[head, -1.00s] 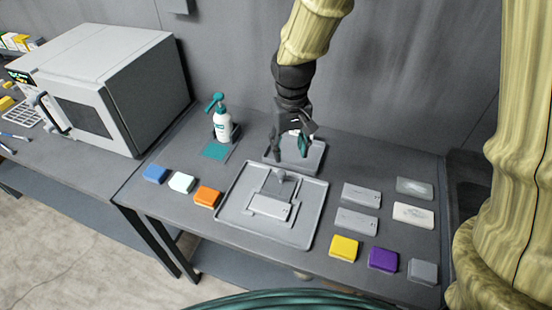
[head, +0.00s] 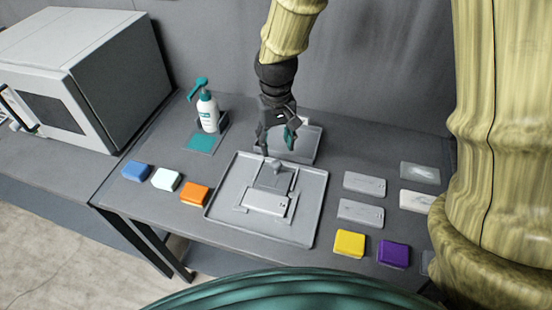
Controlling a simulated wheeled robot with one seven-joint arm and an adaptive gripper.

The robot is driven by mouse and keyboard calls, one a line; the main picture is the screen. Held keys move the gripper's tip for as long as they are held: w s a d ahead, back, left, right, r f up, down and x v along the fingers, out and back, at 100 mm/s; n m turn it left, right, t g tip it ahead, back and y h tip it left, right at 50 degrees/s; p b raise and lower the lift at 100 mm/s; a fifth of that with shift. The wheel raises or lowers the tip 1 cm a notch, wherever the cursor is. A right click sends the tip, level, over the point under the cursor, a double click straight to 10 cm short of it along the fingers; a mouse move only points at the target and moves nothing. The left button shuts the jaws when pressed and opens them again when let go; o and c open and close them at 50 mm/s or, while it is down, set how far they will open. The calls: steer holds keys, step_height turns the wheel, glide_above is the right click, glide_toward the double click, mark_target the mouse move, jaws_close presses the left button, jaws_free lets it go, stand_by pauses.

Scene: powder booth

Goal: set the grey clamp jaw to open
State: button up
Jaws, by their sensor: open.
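The grey clamp jaw (head: 276,178) sits at the back of the grey tray (head: 232,215), with a small knob (head: 276,164) standing on it. A light grey plate (head: 266,202) lies right in front of the jaw, in the tray. I cannot tell from here whether the jaw touches the plate. My gripper (head: 275,149) is open and hangs just above and behind the knob, apart from it as far as I can see. Its fingers point down. No held object shows between them.
Behind my gripper stands a grey holder (head: 304,143). Blue (head: 136,171), white (head: 167,181) and orange (head: 194,194) blocks lie left of the tray. Grey plates (head: 364,185), a yellow block (head: 349,243) and a purple block (head: 393,253) lie right.

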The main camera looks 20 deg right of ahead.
mark_target(276, 163)
steer(key=shift+f+p, duration=1)
steer(key=shift+f, duration=3.15)
jaws_close()
